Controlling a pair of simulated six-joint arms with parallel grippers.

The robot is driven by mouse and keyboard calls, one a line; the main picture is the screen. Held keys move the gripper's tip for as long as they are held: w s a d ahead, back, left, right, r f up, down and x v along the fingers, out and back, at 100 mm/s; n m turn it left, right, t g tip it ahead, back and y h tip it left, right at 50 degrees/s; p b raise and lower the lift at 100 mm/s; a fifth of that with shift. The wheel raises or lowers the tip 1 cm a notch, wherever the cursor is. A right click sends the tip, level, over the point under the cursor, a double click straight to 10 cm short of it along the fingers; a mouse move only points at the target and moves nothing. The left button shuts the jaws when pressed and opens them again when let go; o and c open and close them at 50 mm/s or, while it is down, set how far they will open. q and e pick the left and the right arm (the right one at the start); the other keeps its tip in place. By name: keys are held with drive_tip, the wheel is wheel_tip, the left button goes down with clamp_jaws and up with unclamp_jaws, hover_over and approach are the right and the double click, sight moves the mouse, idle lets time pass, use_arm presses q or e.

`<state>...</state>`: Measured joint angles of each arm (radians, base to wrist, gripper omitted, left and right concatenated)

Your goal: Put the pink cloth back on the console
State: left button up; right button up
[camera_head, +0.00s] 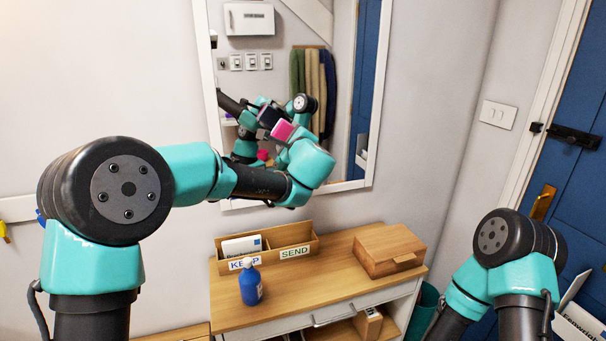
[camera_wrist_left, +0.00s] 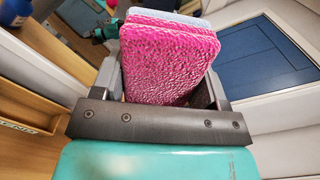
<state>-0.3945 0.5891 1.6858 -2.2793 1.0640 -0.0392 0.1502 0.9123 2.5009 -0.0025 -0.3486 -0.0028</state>
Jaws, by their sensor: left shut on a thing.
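The pink cloth (camera_wrist_left: 168,60) is a folded, textured pad with a paler layer behind it. My left gripper (camera_wrist_left: 163,85) is shut on it in the left wrist view, and the dark fingers flank its lower end. In the head view my left arm reaches across to the mirror, above and apart from the wooden console (camera_head: 340,289). Pink patches show there against the mirror; I cannot clearly separate cloth from reflection. My right arm is at the lower right, and its gripper is out of view.
On the console stand a letter rack (camera_head: 270,262) labelled KEEP and SEND, a blue bottle (camera_head: 250,284) and a wooden box (camera_head: 389,250). The top between bottle and box is clear. The framed mirror (camera_head: 345,60) hangs behind. A blue door (camera_head: 580,170) is at right.

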use_arm(q)
drive_tip(key=s+d+f+n+g, duration=0.1)
drive_tip(key=s+f+g, duration=0.15)
drive_tip(key=f, duration=0.55)
drive_tip(key=s+d+f+n+g, duration=0.15)
drive_tip(key=f+g, duration=0.25)
drive_tip(key=f, duration=0.4)
drive_tip(key=s+f+n+g, duration=0.2)
drive_tip(key=s+f+g, duration=0.1)
drive_tip(key=f, duration=0.4)
drive_tip(key=s+d+f+n+g+h, duration=0.2)
drive_tip(key=s+f+n+g+h, duration=0.1)
drive_tip(key=s+f, duration=0.5)
drive_tip(key=s+d+f+n+g+h, duration=0.2)
drive_tip(key=s+f+n+g+h, duration=0.1)
drive_tip(key=s+f, duration=0.5)
drive_tip(key=shift+s+d+f+n+g, duration=0.2)
drive_tip(key=shift+d+n+g, duration=0.05)
drive_tip(key=shift+n+g, duration=0.45)
drive_tip(key=shift+w, duration=0.1)
drive_tip(key=w, duration=0.5)
drive_tip(key=w+f, duration=0.1)
drive_tip(key=w, duration=0.9)
drive_tip(key=shift+w+f, duration=0.1)
drive_tip(key=shift+f, duration=0.1)
